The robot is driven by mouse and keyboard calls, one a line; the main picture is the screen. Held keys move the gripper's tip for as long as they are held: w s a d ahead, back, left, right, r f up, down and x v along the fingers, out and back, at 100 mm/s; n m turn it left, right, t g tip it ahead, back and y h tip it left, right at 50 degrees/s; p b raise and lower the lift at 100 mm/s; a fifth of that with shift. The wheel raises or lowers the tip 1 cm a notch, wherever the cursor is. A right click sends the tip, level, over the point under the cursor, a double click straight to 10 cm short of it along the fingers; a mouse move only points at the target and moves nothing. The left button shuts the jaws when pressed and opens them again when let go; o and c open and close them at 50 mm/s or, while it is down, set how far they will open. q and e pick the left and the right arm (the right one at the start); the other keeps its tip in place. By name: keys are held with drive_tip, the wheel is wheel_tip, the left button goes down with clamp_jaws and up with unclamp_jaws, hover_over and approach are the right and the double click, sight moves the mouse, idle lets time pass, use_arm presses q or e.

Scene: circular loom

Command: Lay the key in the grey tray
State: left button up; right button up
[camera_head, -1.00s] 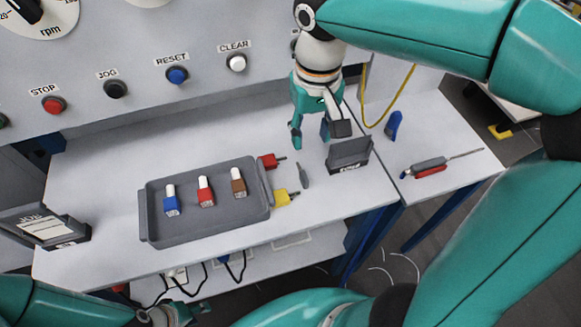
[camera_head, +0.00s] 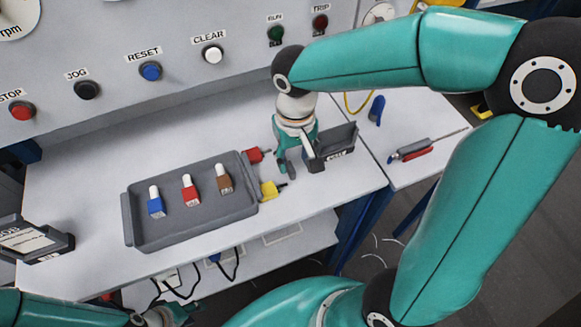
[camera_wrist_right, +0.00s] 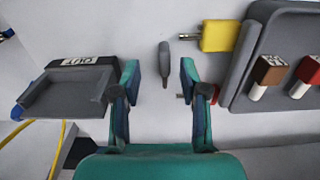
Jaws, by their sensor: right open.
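The key (camera_wrist_right: 164,62) is a small dark grey piece lying on the white bench in the right wrist view; my right gripper mostly hides it in the head view. My right gripper (camera_head: 299,167) is open, pointing down beside the dark holder. In the right wrist view its fingers (camera_wrist_right: 160,82) stand apart on either side of the key's line, with nothing between them that I can see held. The grey tray (camera_head: 133,222) lies to the left and holds a blue, a red and a brown block with white tops. My left gripper (camera_head: 165,317) shows only partly at the bottom edge.
A red plug (camera_head: 254,155) and a yellow plug (camera_head: 270,190) lie between the tray and my right gripper. A dark labelled holder (camera_head: 338,142) stands close to its right. A red-handled tool (camera_head: 411,151) and a blue piece (camera_head: 376,110) lie on the right table.

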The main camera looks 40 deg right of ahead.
sight(291, 168)
drive_tip(key=f, duration=0.4)
drive_tip(key=shift+w+a+f, duration=0.15)
drive_tip(key=shift+a, duration=0.1)
drive_tip(key=shift+c, duration=0.2)
clamp_jaws()
